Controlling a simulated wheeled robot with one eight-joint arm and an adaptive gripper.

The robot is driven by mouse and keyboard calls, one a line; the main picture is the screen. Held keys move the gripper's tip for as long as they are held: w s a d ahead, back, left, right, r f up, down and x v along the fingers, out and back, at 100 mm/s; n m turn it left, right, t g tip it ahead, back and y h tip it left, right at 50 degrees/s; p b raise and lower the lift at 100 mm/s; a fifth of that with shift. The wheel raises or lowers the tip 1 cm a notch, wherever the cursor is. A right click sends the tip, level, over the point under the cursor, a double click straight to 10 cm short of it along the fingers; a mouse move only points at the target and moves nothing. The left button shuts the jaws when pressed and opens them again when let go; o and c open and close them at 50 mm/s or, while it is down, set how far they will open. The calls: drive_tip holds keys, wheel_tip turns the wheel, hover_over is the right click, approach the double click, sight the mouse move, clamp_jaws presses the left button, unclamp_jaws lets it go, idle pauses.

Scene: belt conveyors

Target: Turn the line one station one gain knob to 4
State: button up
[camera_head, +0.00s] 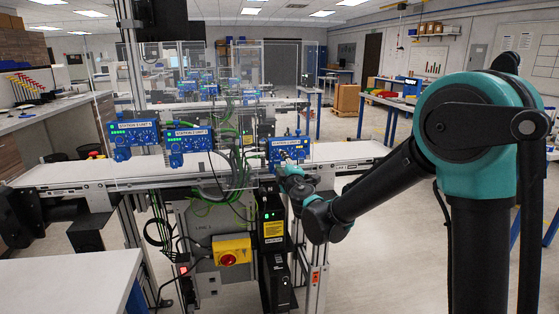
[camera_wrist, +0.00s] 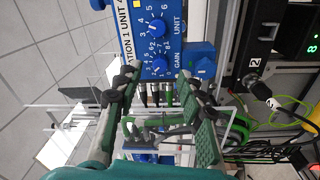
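In the wrist view, a blue control box marked STATION 1 UNIT 4 (camera_wrist: 171,50) appears sideways. Its GAIN knob (camera_wrist: 159,63) is the lower of two round blue dials, with white numbers around it; its exact setting is too small to read. The UNIT dial (camera_wrist: 156,27) is above it. The box also shows in the head view (camera_head: 289,148), at the right of the line. My gripper (camera_wrist: 157,84) is open, its two dark, green-padded fingers apart with nothing gripped between them. The fingertips lie just below the GAIN knob in the picture. In the head view, my gripper (camera_head: 287,172) is at the box's underside.
Two other blue station boxes stand left along the belt, one at far left (camera_head: 134,134) and a middle one (camera_head: 188,140). Green cables (camera_head: 236,160) hang near the middle. A clear guard, a white belt (camera_head: 345,152) and a yellow switch box (camera_head: 231,250) are close by.

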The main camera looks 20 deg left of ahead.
drive_tip(key=v, duration=0.9)
